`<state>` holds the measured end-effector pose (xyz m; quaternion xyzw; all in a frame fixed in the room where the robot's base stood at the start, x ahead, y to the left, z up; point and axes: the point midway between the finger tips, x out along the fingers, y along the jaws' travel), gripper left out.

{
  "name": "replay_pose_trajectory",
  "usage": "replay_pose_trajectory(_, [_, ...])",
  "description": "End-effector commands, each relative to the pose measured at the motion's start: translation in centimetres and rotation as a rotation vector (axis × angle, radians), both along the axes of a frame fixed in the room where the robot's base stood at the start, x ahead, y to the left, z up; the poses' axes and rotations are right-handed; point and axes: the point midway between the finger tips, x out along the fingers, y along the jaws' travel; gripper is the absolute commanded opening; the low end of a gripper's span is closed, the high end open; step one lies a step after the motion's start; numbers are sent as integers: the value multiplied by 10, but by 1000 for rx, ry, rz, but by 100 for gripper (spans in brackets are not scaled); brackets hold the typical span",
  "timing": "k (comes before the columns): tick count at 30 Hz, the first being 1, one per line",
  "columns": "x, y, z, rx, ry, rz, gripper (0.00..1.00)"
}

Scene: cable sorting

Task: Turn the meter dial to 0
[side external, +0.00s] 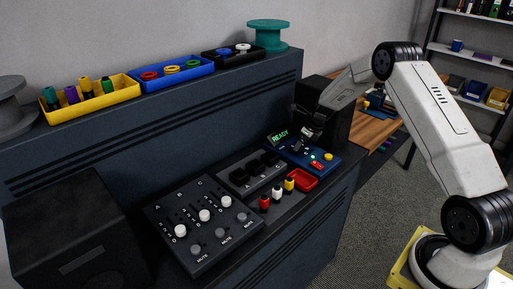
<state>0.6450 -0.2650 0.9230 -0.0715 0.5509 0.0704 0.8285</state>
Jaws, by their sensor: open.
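The blue meter box (318,159) sits at the right end of the dark console. A small display (279,137) at its back left reads READY in green. My gripper (310,136) is above the back of the blue box, pointing down, open and seemingly empty. Its fingertips are small and dark here, so contact with the box cannot be told.
A slider panel (204,226), a grey box with black blocks (250,176), red, white and yellow plugs (277,194) and a red tray (303,180) lie left and in front. A black box (334,114) stands behind my gripper. Bins line the upper shelf.

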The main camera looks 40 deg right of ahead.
Motion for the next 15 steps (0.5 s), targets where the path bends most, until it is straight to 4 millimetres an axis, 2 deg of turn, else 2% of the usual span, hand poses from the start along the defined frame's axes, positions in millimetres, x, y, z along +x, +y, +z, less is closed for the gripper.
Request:
replay_pose_trajectory(6, [4,1,-10,0,0,0,86])
replay_pose_trajectory(15, [5,1,-11,0,0,0,86])
